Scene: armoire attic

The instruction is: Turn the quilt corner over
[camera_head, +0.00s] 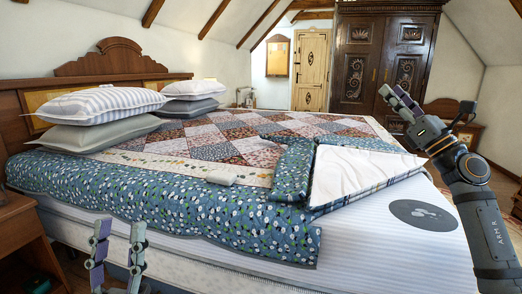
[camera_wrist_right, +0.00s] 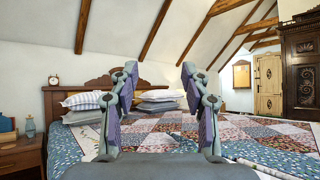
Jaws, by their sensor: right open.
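The patchwork quilt (camera_head: 225,140) with a blue floral border covers most of the bed. At its near right, a part is folded back, showing a white underside (camera_head: 350,172) on top. The striped white mattress (camera_head: 375,245) is bare beside and in front of this fold. In the right wrist view the quilt (camera_wrist_right: 160,125) lies beyond the fingers. My left gripper (camera_head: 119,236) is open and empty at the bottom, in front of the bed's near side. My right gripper (camera_head: 398,100) is raised at the right, apart from the quilt; its fingers (camera_wrist_right: 158,74) are spread with nothing between them.
A dark oval patch (camera_head: 422,214) marks the mattress. Pillows (camera_head: 100,104) are stacked by the headboard (camera_head: 112,58). A nightstand (camera_head: 18,235) stands at the left; a carved armoire (camera_head: 383,65) stands behind.

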